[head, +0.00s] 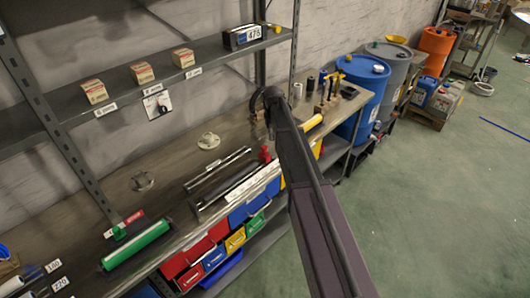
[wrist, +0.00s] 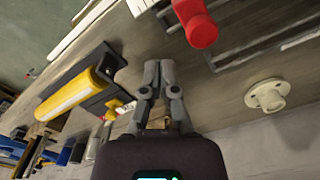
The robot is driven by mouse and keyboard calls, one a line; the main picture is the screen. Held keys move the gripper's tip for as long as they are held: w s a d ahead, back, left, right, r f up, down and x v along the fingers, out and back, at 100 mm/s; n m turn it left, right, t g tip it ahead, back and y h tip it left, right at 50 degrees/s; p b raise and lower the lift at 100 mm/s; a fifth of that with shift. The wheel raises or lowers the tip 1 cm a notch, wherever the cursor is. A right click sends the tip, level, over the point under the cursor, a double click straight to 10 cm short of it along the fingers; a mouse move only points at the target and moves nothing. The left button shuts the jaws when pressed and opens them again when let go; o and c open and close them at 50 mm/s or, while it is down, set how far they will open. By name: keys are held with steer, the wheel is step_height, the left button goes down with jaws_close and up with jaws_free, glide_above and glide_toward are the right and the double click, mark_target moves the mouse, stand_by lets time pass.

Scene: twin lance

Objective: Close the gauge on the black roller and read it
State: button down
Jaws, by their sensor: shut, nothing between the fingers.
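My gripper is shut and empty in the wrist view (wrist: 158,70), with its two grey fingers together above the bench. In the head view its fingers are hidden by my arm. A red knob-like part (wrist: 200,30) is close to the fingertips in the wrist view; it also shows in the head view (head: 265,154). It is at the end of a long dark holder with silvery bars (head: 222,180). I cannot tell whether a bar there is the black roller. A yellow roller (wrist: 70,95) lies on a dark holder left of my fingers. I cannot make out the gauge or any reading.
A green roller (head: 138,245) lies at the bench's near end. Pale round flanges (head: 209,141) stand on the bench; one shows in the wrist view (wrist: 268,95). A shelf (head: 150,90) with small boxes is above. A blue drum (head: 365,85) stands beyond the bench. The green floor at right is open.

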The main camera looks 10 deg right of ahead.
mark_target(265, 153)
steer(key=shift+f+b, duration=1.3)
steer(key=shift+f, duration=0.1)
steer(key=shift+f, duration=0.2)
